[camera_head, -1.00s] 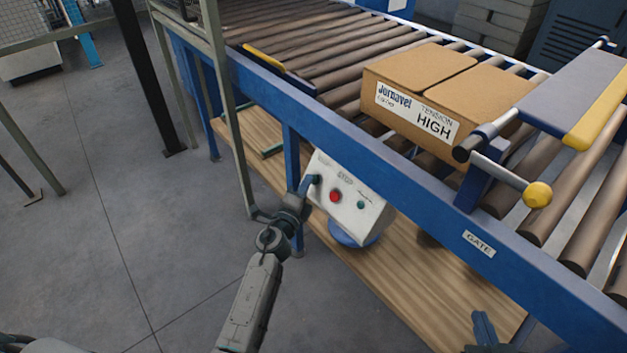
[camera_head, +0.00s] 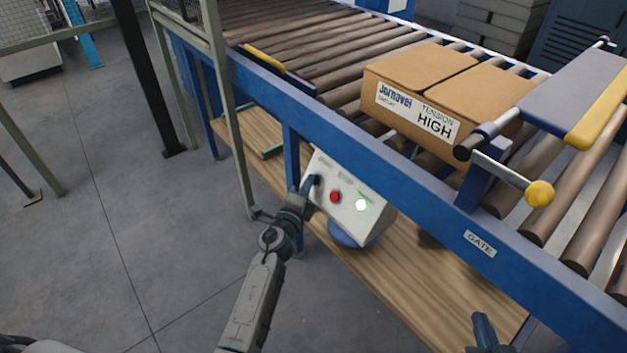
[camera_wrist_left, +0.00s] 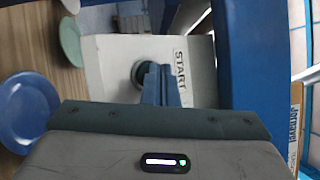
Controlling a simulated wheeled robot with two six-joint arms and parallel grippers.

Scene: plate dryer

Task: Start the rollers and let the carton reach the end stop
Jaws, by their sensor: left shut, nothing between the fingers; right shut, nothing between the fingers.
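The carton (camera_head: 440,95), brown with a "HIGH" label, lies on the rollers (camera_head: 345,60) just left of the grey gate flap (camera_head: 570,95). The control box (camera_head: 348,208) hangs below the conveyor rail. My left gripper (camera_head: 312,182) is shut and empty at the box's left side. In the left wrist view its fingers (camera_wrist_left: 166,82) are at the dark START button (camera_wrist_left: 140,75); contact is unclear. My right gripper (camera_head: 483,328) is shut and empty at the bottom edge. I cannot identify the end stop.
The blue rail (camera_head: 400,160) carries a GATE label (camera_head: 479,244). A lever with a yellow knob (camera_head: 539,194) juts out by the gate. A wooden shelf (camera_head: 420,275) lies below. A blue round dish (camera_wrist_left: 28,110) shows in the left wrist view.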

